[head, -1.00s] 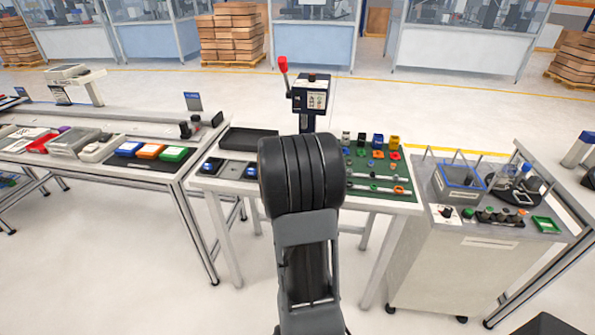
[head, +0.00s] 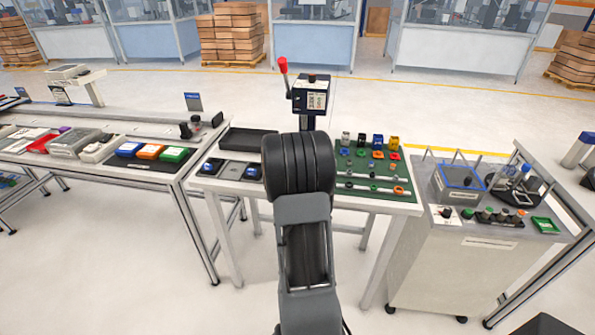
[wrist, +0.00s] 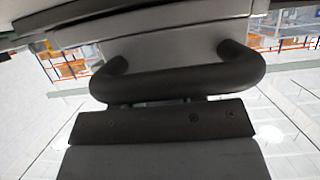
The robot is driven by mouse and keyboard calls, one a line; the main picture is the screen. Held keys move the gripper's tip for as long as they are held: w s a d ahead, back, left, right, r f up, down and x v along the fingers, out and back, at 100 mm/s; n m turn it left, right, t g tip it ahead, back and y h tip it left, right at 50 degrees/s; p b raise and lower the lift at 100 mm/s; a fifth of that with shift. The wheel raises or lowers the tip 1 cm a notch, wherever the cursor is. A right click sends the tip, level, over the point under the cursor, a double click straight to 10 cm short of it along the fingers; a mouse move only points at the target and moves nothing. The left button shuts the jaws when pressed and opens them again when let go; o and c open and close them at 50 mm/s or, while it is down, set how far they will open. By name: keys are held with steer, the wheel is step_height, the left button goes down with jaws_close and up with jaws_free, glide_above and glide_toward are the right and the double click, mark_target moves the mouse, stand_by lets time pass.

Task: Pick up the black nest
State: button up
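On the middle table, a flat black tray (head: 249,140) lies at the back left. In front of it several small dark holders sit in a row, among them a left one (head: 210,167) and a right one (head: 253,172) with blue parts. I cannot tell which of these is the black nest. My arm stands in front of the table and hides its middle. My gripper's fingers do not show in the head view. The wrist view shows a dark rounded handle and a grey block close up, with no fingers that I can make out.
A green mat (head: 372,183) with coloured parts and rods covers the table's right side. A lever press (head: 310,97) stands behind. A bench (head: 98,150) with bins is at left, a cabinet (head: 470,258) at right. Open floor lies between these furnishings.

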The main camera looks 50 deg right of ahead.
steer(key=c, duration=0.3)
